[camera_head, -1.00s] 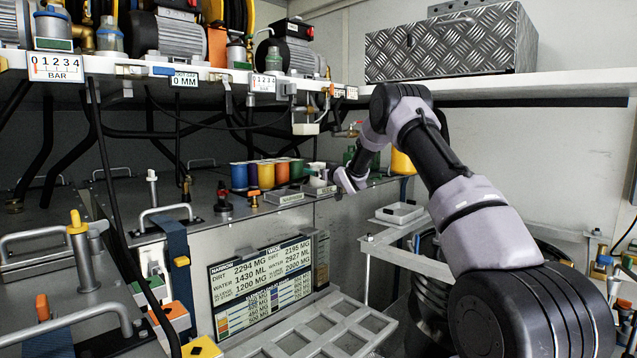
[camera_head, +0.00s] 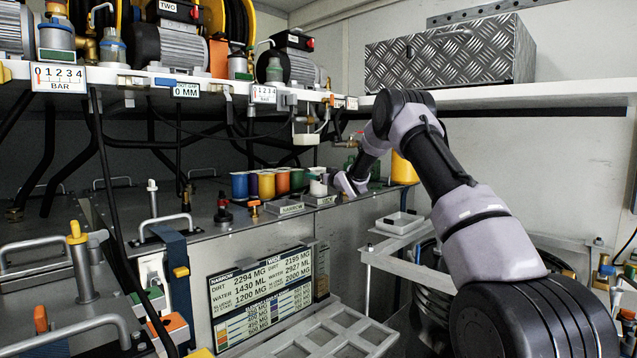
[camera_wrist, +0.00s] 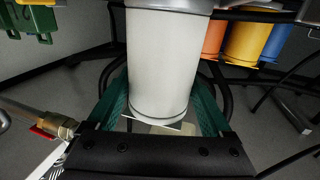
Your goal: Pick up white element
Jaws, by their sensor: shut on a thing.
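The white element (camera_wrist: 160,70) is a smooth white cylinder. In the wrist view it stands between the two green fingers of my gripper (camera_wrist: 160,100), which are shut on its sides. In the head view the white element (camera_head: 318,187) shows small at the right end of the row of coloured cups, with my gripper (camera_head: 334,186) beside it. The fingers are too small there to make out. I cannot tell whether the element touches the surface below.
Blue, purple, orange and green cups (camera_head: 266,184) stand in a row to the left on the metal tank top. A yellow container (camera_head: 404,169) is just right of my wrist. A shelf with hoses (camera_head: 263,95) hangs above. A white tray (camera_head: 398,223) is lower right.

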